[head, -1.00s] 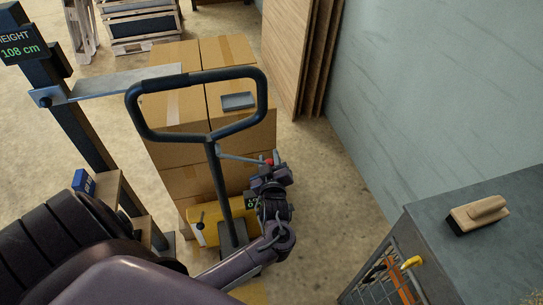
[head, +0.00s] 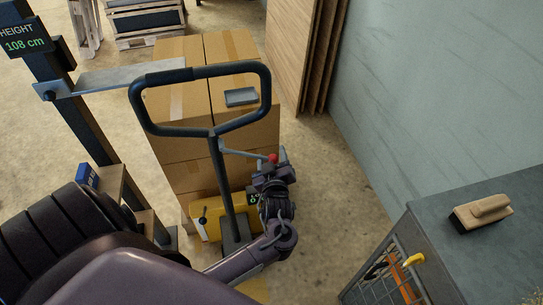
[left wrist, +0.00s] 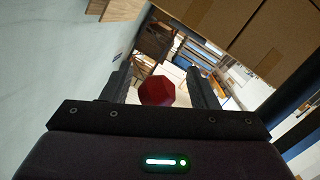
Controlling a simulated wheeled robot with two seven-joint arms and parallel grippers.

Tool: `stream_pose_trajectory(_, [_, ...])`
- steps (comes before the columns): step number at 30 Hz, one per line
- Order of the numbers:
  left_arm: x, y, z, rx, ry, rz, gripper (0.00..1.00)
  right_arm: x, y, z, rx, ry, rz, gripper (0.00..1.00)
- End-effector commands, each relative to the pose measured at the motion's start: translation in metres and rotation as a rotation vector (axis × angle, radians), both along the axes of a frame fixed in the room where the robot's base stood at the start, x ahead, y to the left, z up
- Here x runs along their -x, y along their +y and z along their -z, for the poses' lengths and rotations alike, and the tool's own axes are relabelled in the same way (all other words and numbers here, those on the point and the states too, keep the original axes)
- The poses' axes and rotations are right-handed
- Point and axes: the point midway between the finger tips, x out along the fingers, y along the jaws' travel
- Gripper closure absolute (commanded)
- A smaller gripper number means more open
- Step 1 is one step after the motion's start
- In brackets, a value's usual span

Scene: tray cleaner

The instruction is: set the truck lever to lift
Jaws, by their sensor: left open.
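The truck lever is a thin grey rod (head: 240,154) that runs right from the truck's handle post and ends in a red knob (head: 273,158). The truck's black loop handle (head: 262,95) stands in front of stacked boxes. My left gripper (head: 270,164) is at the red knob. In the left wrist view the red knob (left wrist: 157,91) shows between the two open fingers of my left gripper (left wrist: 160,88). I cannot tell whether a finger touches it. The yellow truck body (head: 208,217) is low behind the post. My right gripper is not in view.
Stacked cardboard boxes (head: 180,135) stand behind the handle, with a grey tray (head: 241,97) on top. A height gauge (head: 75,110) reading 108 cm is at left. At right a grey cabinet (head: 450,260) carries a brush (head: 482,212). Bare floor (head: 335,185) lies between.

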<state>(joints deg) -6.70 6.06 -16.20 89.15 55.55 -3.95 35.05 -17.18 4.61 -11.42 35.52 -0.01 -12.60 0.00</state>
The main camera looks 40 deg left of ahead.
Motion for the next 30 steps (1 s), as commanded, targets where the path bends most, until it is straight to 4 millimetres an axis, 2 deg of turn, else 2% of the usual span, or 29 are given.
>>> stream_pose_trajectory(6, [0.03,-0.024,0.0,0.005,0.001,0.001,0.46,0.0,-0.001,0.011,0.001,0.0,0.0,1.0])
stream_pose_trajectory(12, [0.05,-0.04,-0.004,0.002,0.001,-0.001,0.46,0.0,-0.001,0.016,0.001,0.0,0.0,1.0])
stream_pose_trajectory(30, [0.055,-0.044,-0.006,0.0,0.001,-0.002,0.46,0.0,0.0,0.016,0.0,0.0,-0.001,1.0])
